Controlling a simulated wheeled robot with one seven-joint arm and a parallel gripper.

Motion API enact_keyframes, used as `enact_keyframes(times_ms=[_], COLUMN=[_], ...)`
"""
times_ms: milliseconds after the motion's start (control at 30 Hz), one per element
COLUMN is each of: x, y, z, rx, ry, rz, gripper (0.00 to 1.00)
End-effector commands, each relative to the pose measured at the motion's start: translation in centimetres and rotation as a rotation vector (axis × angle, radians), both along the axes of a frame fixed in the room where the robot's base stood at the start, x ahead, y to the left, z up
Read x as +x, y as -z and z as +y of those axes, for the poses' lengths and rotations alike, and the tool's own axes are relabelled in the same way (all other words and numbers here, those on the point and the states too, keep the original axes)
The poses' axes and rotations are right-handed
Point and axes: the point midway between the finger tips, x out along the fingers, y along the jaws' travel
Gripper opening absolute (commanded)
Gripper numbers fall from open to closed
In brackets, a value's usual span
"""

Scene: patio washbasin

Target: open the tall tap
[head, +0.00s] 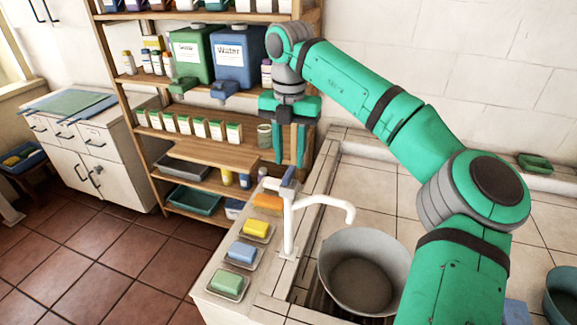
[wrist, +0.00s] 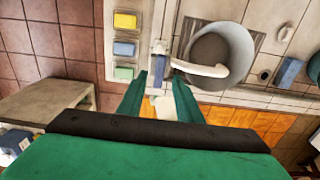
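The tall tap (head: 289,225) is white and stands upright on the basin's left ledge, with its spout curving right over a grey bucket. A blue-grey handle (head: 288,178) sits on its top. My gripper (head: 290,163) hangs pointing down, seen just above the handle; its green fingers are apart with nothing between them. I cannot tell whether the fingers touch the tap.
The grey bucket (head: 366,270) stands under the spout. Yellow, blue and green soap bars (head: 241,253) lie in dishes left of the tap. A wooden shelf (head: 215,150) with jugs and boxes stands behind. The tiled counter (head: 365,190) right of the tap is mostly clear.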

Motion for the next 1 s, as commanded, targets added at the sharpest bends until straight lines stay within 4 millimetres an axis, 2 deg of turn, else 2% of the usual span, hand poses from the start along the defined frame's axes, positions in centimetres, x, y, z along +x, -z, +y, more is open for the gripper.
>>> enact_keyframes(times_ms=[100,233,633,667,700,800,1000], x=[0.0,0.0,0.0,0.0,0.0,0.0,0.0], y=[1.8,3.1,3.8,3.8,3.8,3.8,3.8], z=[0.0,0.0,0.2,0.2,0.3,0.3,0.3], rx=[0.002,0.002,0.001,0.001,0.001,0.001,0.001], ry=[0.0,0.0,-0.002,-0.003,-0.003,-0.004,-0.006], rz=[0.002,0.0,0.0,0.0,0.0,0.0,0.0], gripper=[0.32,0.32,0.32,0.3,0.2,0.0,0.0])
